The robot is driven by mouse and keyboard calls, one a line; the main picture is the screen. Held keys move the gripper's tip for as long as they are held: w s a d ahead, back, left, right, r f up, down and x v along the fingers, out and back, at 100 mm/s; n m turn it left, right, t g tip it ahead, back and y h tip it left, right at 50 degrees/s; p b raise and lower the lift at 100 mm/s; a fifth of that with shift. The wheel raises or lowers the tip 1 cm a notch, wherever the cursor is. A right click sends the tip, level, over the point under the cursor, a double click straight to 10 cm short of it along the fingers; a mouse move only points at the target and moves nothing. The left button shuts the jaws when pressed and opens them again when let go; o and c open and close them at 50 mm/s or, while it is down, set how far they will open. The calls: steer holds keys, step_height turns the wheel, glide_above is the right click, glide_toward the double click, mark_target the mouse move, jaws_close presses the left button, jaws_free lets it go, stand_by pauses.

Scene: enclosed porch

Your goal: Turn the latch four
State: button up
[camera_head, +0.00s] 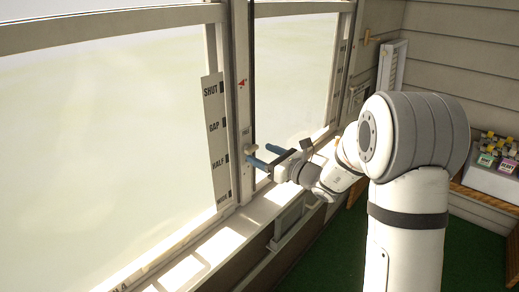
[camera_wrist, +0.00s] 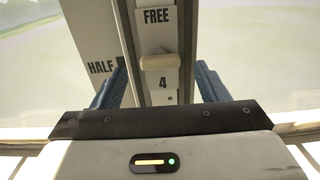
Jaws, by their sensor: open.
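Latch four is a small cream handle on the white window post (camera_head: 243,100). In the wrist view the latch (camera_wrist: 160,62) lies about level, with the label FREE (camera_wrist: 156,16) above it and the number 4 (camera_wrist: 163,83) below. In the head view the latch (camera_head: 252,149) shows as a pale knob by the blue fingertips. My gripper (camera_head: 259,154) is open and faces the post. In the wrist view its blue fingers stand to the left and right of the latch, apart from it. Whether the tips reach past the latch I cannot tell.
A white scale strip (camera_head: 215,140) marked SHUT, GAP, HALF and WIDE stands left of the post. Large window panes lie on both sides. The sill (camera_head: 235,232) runs below. A shelf with a tray of small labelled items (camera_head: 490,175) is at the right.

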mark_target(254, 150)
steer(key=shift+x, duration=1.75)
